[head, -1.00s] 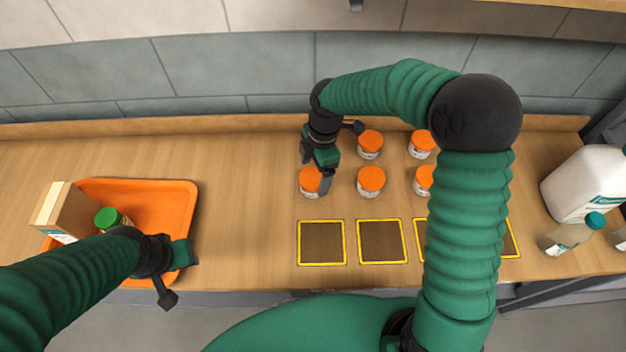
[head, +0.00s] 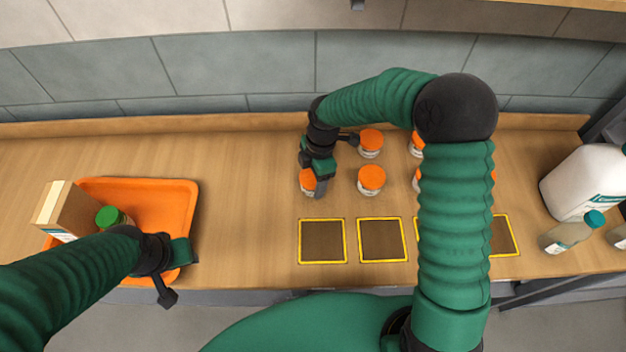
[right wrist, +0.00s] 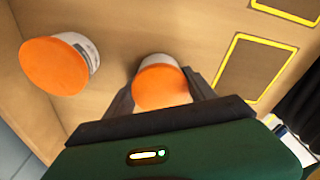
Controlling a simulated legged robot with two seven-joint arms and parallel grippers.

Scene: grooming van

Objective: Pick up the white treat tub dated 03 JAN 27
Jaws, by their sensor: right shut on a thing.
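Several white tubs with orange lids stand in rows on the wooden counter. My right gripper (head: 316,187) is shut on the front left tub (head: 306,181), with its fingers on either side of it. In the right wrist view the held tub's orange lid (right wrist: 161,84) shows between the fingers, and another tub (right wrist: 60,66) stands to the left. Beside the held tub in the head view are a front tub (head: 371,181) and a back tub (head: 370,142). No date can be read. My left gripper (head: 183,272) is over the orange tray's right edge; its opening is unclear.
The orange tray (head: 165,195) holds a cardboard box (head: 68,208) and a green-lidded container (head: 110,217). Yellow-framed dark squares (head: 322,241) line the counter's front. The counter between tray and tubs is clear.

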